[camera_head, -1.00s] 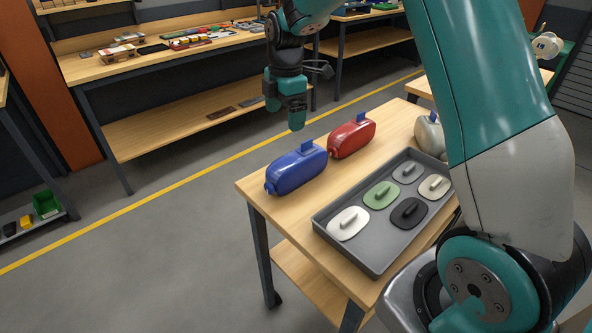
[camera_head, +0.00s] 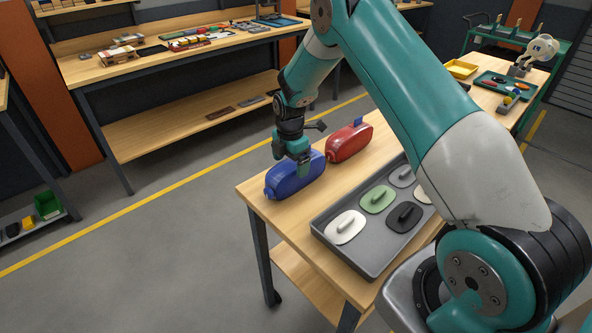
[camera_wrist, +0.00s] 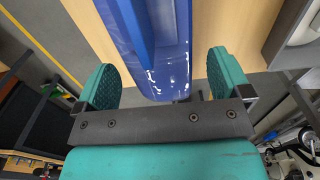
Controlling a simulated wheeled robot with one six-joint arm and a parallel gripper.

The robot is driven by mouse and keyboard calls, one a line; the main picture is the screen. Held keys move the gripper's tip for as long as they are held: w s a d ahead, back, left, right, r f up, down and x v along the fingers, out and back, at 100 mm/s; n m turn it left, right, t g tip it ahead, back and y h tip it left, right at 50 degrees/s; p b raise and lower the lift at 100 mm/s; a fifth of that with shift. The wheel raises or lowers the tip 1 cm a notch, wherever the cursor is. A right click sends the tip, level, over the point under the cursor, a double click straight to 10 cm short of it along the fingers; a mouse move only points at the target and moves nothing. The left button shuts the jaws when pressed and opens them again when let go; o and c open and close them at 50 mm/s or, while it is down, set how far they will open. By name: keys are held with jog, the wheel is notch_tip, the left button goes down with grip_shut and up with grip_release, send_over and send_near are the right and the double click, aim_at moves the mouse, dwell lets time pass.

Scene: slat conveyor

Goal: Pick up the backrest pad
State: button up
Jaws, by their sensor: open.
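I cannot tell for sure which object is the backrest pad. A blue rounded body with a tab on top (camera_head: 287,184) lies on the wooden table (camera_head: 256,207). My gripper (camera_head: 302,170) is open just over this blue body, pointing down. In the wrist view the blue body (camera_wrist: 155,50) reaches between my two spread fingers (camera_wrist: 166,80), with a gap on each side. A grey tray (camera_head: 343,259) holds flat rounded pads with raised grips: white (camera_head: 338,232), green (camera_head: 373,202), dark (camera_head: 397,222), grey (camera_head: 400,178) and a partly hidden cream one.
A similar red body (camera_head: 345,145) lies behind the blue one. My arm hides the table's right side.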

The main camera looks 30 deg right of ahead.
jog(key=shift+f+p, duration=1)
jog(key=shift+f, duration=1.4)
jog(key=c, duration=1.2)
jog(key=shift+r, duration=0.1)
notch_tip(320, 180, up, 20)
jog(key=b, duration=0.4)
jog(key=shift+b, duration=0.4)
